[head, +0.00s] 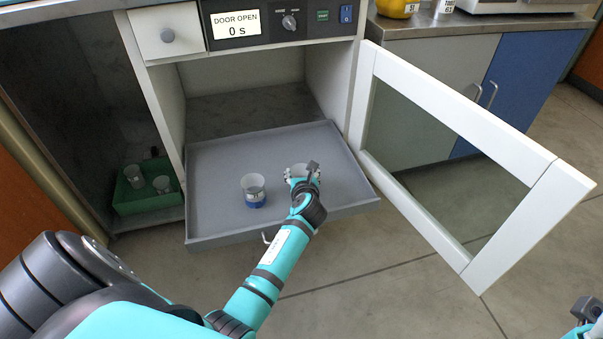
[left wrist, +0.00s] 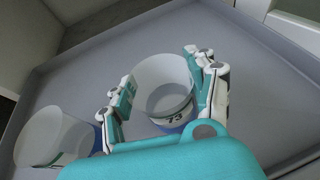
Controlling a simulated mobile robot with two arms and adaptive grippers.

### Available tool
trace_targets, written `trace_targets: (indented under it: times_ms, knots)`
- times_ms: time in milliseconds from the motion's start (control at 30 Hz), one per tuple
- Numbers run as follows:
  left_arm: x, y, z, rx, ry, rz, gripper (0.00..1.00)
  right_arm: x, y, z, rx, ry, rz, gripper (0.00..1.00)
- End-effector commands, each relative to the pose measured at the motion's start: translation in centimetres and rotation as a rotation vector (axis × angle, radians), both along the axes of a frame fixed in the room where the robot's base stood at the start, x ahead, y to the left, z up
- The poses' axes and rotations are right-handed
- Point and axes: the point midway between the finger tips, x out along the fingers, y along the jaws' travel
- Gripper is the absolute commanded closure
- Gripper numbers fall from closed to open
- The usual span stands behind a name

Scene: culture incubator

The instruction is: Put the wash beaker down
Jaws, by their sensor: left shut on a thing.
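A clear beaker with a blue base (left wrist: 166,88) and a dark number on its side is between the fingers of my left gripper (head: 303,175), which is shut on it. In the head view this beaker (head: 298,170) is partly hidden by the gripper, over the right half of the grey pulled-out tray (head: 222,214). I cannot tell whether its bottom touches the tray. A second beaker with a blue base (head: 254,191) stands upright on the tray to its left. My right gripper (head: 585,309) shows only in part at the lower right edge.
The incubator door (head: 470,137) stands wide open on the right. The control panel (head: 282,22) reads "DOOR OPEN 0 s". A green crate (head: 150,205) with beakers sits in the left compartment. The tray is bare behind and right of the held beaker.

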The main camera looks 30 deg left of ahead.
Motion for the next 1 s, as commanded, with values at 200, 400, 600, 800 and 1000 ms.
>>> trace_targets:
  times_ms: [200, 400, 600, 800, 1000]
  knots:
    - [0.0, 0.0, -0.1, 0.0, 0.0, 0.0, 0.2, 0.0, 0.0, 0.0, -0.001, -0.001, 0.0, 0.79]
    - [0.0, 0.0, -0.1, 0.0, 0.0, 0.0, 0.19, 0.0, 0.0, 0.0, -0.001, -0.001, 0.0, 0.79]
    - [-0.4, -0.3, 0.7, 0.0, 0.0, -0.001, 0.19, 0.0, 0.0, 0.6, 0.0, -0.006, 0.0, 0.79]
    - [-3.2, -2.5, 2.4, -0.001, 0.003, -0.001, 0.19, -0.5, -0.2, 0.0, 0.005, 0.068, 0.002, 0.79]
    - [-6.3, -4.9, 4.0, -0.002, 0.001, -0.001, 0.19, -0.7, -0.2, 1.4, 0.007, 0.076, 0.004, 0.79]
